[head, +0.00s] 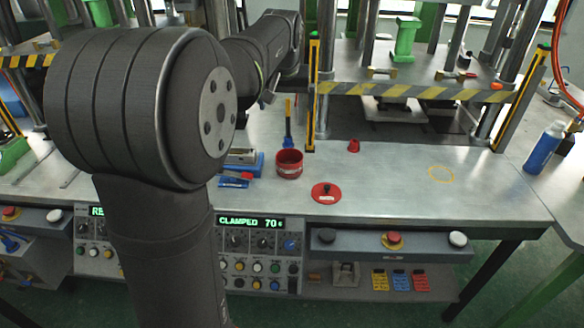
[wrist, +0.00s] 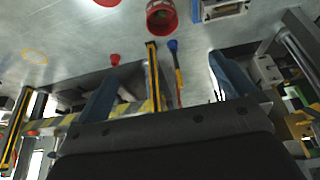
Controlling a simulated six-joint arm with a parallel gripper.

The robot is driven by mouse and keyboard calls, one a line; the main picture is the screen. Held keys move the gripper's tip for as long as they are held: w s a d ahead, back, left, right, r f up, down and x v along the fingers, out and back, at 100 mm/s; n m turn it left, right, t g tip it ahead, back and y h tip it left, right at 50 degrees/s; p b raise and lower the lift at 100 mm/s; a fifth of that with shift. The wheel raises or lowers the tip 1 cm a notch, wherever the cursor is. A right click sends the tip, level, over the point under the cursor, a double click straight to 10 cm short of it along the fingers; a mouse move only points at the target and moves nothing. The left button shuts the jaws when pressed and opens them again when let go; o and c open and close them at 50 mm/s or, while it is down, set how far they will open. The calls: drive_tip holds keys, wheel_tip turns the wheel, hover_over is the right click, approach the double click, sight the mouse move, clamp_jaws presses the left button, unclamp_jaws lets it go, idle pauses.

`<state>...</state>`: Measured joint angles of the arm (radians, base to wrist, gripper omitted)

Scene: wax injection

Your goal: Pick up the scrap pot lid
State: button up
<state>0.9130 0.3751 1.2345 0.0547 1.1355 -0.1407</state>
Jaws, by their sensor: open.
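The scrap pot lid (head: 326,198) is a flat red disc with a dark knob and a pale label. It lies on the metal bench near the front edge, right of the open red pot (head: 289,166). In the wrist view, only a sliver of the lid (wrist: 107,2) shows at the top edge, and the pot (wrist: 160,22) is beside it. My gripper (wrist: 164,67) is open, with its two blue-grey fingers wide apart and nothing between them. It is away from the lid. The head view does not show its fingers clearly.
A small red cone-shaped piece (head: 354,146) stands behind the lid. A blue-handled tool (head: 288,138) is behind the pot. A striped press guard (head: 410,90) and its posts stand at the back. The bench around the yellow ring (head: 441,174) is clear.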

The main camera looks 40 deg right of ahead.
idle(0.3)
drive_tip(key=c, duration=1.2)
drive_tip(key=shift+c, duration=0.2)
drive_tip(key=m+g+h, duration=0.1)
drive_tip(key=m+g, duration=0.2)
drive_tip(key=m, duration=0.6)
approach(327, 186)
drive_tip(key=shift+s+d+f, duration=0.1)
drive_tip(key=shift+f, duration=0.5)
drive_tip(key=shift+s+d+f, duration=0.1)
drive_tip(key=shift+d+f, duration=0.05)
drive_tip(key=shift+f, duration=0.4)
drive_tip(key=shift+w+x, duration=0.1)
drive_tip(key=shift+x, duration=1.45)
drive_tip(key=shift+w+x, duration=0.15)
drive_tip(key=shift+x, duration=1.4)
